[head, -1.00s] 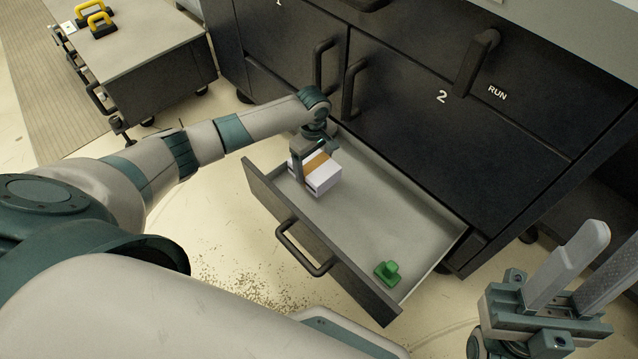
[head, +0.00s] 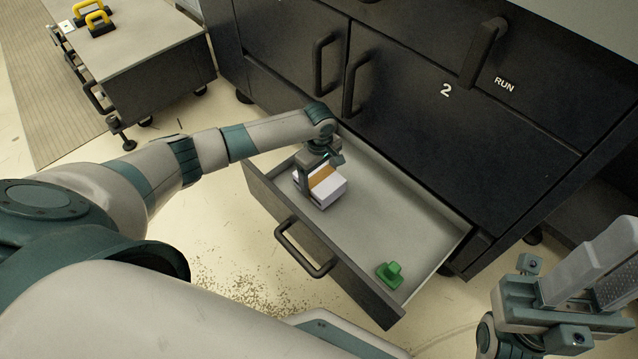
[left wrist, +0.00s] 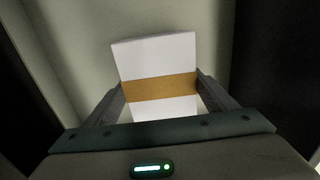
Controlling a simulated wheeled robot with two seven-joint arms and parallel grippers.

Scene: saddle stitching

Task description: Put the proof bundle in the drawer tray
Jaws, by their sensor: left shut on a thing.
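The proof bundle (head: 330,194) is a white block of paper with an orange-brown band, inside the open drawer tray (head: 410,211) near its left end. My left gripper (head: 318,182) is shut on it from above, one finger on each side at the band. The left wrist view shows the bundle (left wrist: 158,55) between the two fingers, over the pale tray floor. Whether the bundle touches the floor is hard to tell. My right gripper (head: 612,268) is at the lower right, away from the drawer, with its fingers apart and nothing seen between them.
A green object (head: 391,273) lies in the tray's near right corner. The tray's middle is clear. The drawer front with its handle (head: 303,248) faces me. The dark cabinet (head: 440,130) stands behind. A low cart (head: 150,65) with yellow-handled items is at the upper left.

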